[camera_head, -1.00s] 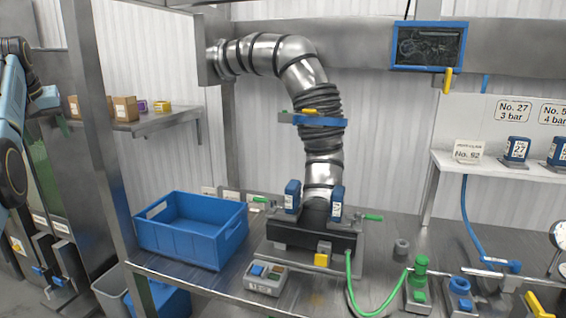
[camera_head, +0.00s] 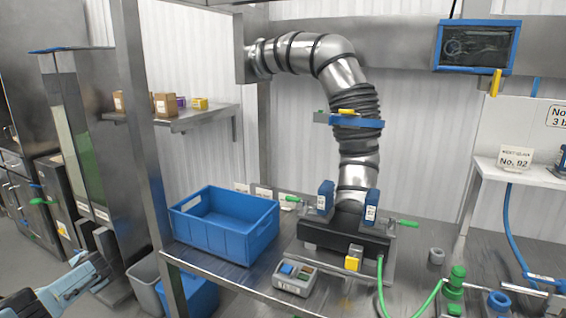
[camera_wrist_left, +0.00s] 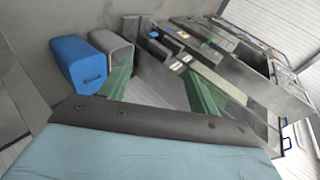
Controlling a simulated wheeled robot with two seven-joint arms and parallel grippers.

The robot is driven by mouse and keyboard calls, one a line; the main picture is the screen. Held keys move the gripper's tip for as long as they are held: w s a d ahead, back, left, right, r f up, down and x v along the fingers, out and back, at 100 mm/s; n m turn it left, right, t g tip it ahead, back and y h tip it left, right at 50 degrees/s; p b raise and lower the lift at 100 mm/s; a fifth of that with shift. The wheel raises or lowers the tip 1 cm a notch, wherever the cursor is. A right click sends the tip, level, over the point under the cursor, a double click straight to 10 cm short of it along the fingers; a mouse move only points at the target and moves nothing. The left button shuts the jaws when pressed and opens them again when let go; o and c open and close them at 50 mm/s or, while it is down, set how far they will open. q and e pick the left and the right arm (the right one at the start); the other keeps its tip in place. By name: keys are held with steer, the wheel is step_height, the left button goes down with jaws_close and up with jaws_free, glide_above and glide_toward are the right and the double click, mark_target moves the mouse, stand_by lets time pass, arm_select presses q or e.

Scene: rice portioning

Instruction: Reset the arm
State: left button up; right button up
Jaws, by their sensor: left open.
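My left gripper (camera_wrist_left: 160,90) shows in the left wrist view as two green fingers spread apart with nothing between them. It points toward the floor area with bins and a machine front. In the head view my light blue left arm (camera_head: 50,297) comes in low at the left edge, in front of the bench post and clear of the bench top. Its fingertips are hard to make out there. My right gripper is in neither view.
A blue crate (camera_head: 225,252), a button box (camera_head: 294,279) and a pipe machine (camera_head: 345,237) stand on the steel bench. A grey bin (camera_head: 148,284) and a blue bin (camera_head: 196,296) are below. A shelf (camera_head: 185,122) holds small boxes. Steel cabinets stand at left.

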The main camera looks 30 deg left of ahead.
arm_select(q)
steer(key=s+d+f+m+t+h, duration=0.1)
steer(key=s+d+f+m, duration=0.15)
steer(key=s+f, duration=0.6)
steer(key=s+d+f+m+h, duration=0.15)
steer(key=s+f+m, duration=0.35)
steer(key=s, duration=0.7)
steer(key=s+d+f+n+h, duration=0.1)
steer(key=s+d+f+h, duration=0.1)
steer(key=d+f, duration=0.8)
steer(key=s+d+f+n+g+h, duration=0.15)
steer(key=d+f, duration=0.35)
steer(key=d, duration=1)
steer(key=s+d+f+n+h, duration=0.1)
steer(key=s+d+f+h, duration=0.15)
steer(key=d+f, duration=0.75)
steer(key=s+d+h, duration=0.1)
steer(key=d+h, duration=0.1)
steer(key=d, duration=1.8)
steer(key=shift+s+d+f+n, duration=0.25)
steer(key=shift+d+f+n, duration=0.05)
steer(key=shift+f+n, duration=0.1)
steer(key=shift+h, duration=0.25)
